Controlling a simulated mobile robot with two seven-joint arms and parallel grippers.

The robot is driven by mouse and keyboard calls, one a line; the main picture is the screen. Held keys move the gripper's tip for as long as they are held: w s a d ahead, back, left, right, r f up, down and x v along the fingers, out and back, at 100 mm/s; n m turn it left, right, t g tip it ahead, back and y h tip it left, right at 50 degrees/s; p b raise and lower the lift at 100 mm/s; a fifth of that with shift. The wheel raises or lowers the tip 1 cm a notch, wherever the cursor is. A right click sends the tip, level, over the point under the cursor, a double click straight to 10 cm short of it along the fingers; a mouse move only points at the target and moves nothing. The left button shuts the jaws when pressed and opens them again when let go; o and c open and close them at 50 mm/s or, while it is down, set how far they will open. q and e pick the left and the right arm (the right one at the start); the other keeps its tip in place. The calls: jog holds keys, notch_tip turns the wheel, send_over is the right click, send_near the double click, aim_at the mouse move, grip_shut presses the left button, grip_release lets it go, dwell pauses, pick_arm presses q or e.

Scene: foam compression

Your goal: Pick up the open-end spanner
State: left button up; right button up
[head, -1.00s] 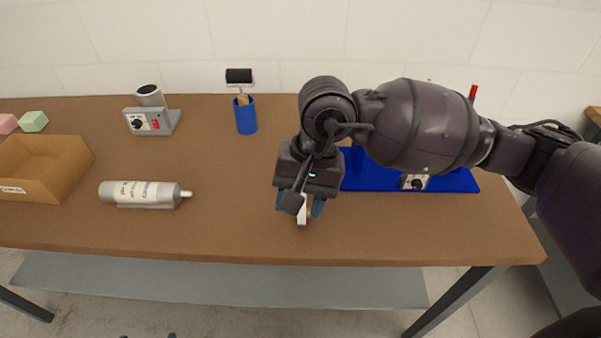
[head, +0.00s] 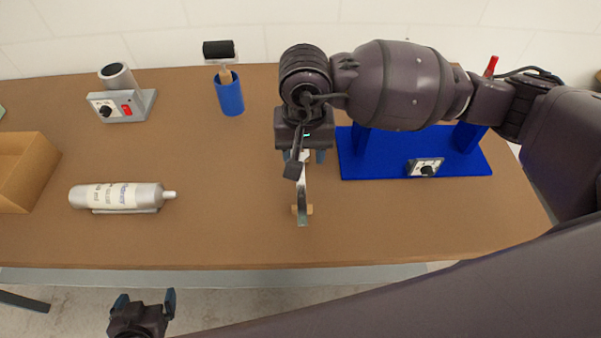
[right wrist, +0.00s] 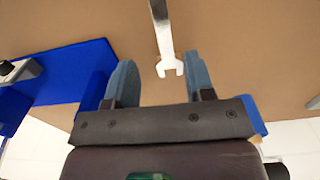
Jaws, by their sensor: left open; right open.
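The open-end spanner (head: 302,190) is a silvery metal bar on the brown table, with its near end over a small wooden piece (head: 308,210). Its far part is hidden under my right gripper (head: 305,156) in the head view. In the right wrist view, the spanner's open jaw (right wrist: 168,66) lies between the two blue fingers of my right gripper (right wrist: 158,64), nearer the right finger, with a gap visible on both sides. My right gripper is open and empty. My left gripper (head: 145,301) is open and empty in front of the table, at the bottom left.
A blue stand (head: 375,170) with a control box (head: 426,168) is close right of my right gripper. The table's front middle is clear.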

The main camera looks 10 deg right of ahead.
aim_at(301, 183)
jog(key=f, duration=0.4)
jog(key=shift+s+a, duration=0.15)
jog(key=shift+a, duration=0.15)
jog(key=shift+f, duration=0.6)
jog(key=shift+c, duration=0.5)
grip_shut()
